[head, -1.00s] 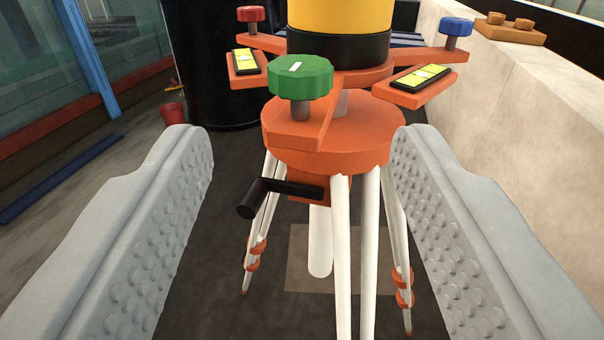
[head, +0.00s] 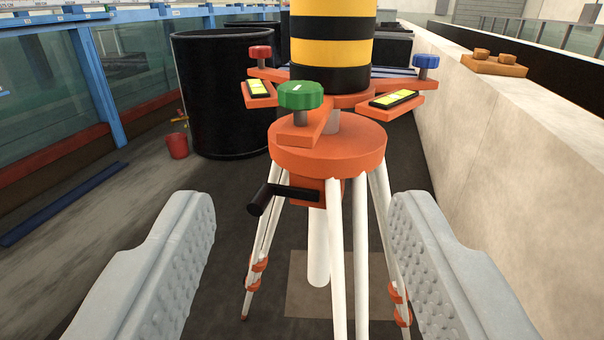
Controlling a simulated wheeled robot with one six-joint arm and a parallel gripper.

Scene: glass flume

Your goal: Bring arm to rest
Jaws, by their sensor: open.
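My gripper (head: 303,225) is open and empty. Its two grey studded fingers stand at the lower left and lower right of the head view, with the tripod seen between and beyond them. The tripod has an orange top (head: 328,150) and white legs (head: 336,240). Above it is an orange three-armed base with a green knob (head: 300,95), a red knob (head: 260,52) and a blue knob (head: 426,61). Two yellow level vials lie on its arms. A black and yellow striped column (head: 332,50) rises from the base. No finger appears to touch any of these.
A black crank handle (head: 283,196) sticks out left below the tripod top. A large black bin (head: 215,100) and a red bucket (head: 177,146) stand behind at left. A pale wall (head: 510,150) runs along the right, with an orange block (head: 494,66) on top. Glass panels line the left.

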